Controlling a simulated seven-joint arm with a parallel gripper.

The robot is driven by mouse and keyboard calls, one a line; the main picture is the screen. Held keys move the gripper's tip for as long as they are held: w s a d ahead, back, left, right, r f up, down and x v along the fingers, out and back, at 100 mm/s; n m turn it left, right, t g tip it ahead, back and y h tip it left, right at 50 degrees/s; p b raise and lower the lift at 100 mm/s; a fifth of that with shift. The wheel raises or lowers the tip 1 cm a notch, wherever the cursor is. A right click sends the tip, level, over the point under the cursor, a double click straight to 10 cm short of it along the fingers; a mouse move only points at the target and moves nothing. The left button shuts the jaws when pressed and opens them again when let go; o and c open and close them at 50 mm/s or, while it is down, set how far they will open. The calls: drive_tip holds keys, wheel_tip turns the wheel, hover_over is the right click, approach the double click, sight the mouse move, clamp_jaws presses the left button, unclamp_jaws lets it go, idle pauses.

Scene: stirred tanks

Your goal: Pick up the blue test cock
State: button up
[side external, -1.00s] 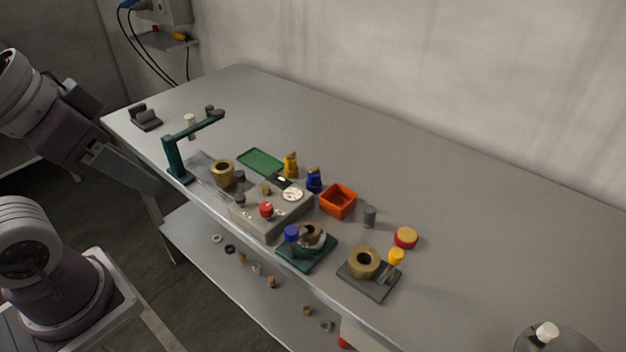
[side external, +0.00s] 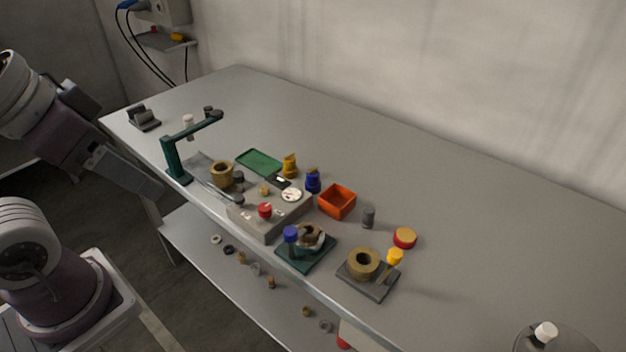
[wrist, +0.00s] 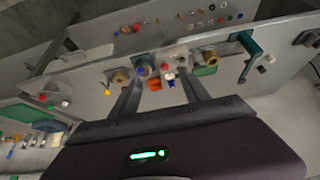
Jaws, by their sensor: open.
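Two blue-topped fittings show in the side view, and I cannot tell for sure which is the test cock. A short blue one (side external: 313,181) stands on the bench between a yellow fitting and an orange bin. A blue-capped one (side external: 291,238) stands on a green plate beside a metal ring. In the wrist view a blue piece (wrist: 171,83) shows beside the orange bin, small and unclear. My gripper (wrist: 162,80) is open and empty, its two fingers spread.
The orange bin (side external: 337,201), a grey instrument box (side external: 270,218), a yellow fitting (side external: 290,165) and a green tray (side external: 259,162) crowd the area. A tall green stand (side external: 174,160) rises at the left near the front edge. The back and right bench are mostly clear.

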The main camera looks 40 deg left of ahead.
drive_tip(key=w+d+r+n+g+h, duration=0.2)
drive_tip(key=w+n+g+h, duration=0.15)
drive_tip(key=w+n, duration=0.6)
drive_tip(key=w+a+f+n+g+h, duration=0.1)
drive_tip(key=w+a+f+n+h, duration=0.15)
drive_tip(key=w, duration=0.65)
drive_tip(key=w+a+f+n+g+h, duration=0.15)
drive_tip(key=w+f, duration=0.25)
drive_tip(key=w, duration=0.5)
drive_tip(key=w+a+f+n+t+h, duration=0.3)
drive_tip(key=w+a+f+n+h, duration=0.2)
drive_tip(key=w+a+f+n, duration=0.3)
drive_tip(key=m, duration=0.1)
approach(313, 179)
drive_tip(key=x, duration=0.4)
drive_tip(key=w+x, duration=0.1)
drive_tip(key=x, duration=0.2)
drive_tip(key=shift+w+d+f, duration=0.1)
drive_tip(key=shift+w+f, duration=0.1)
drive_tip(key=shift+f, duration=0.05)
drive_tip(key=shift+c, duration=0.4)
clamp_jaws()
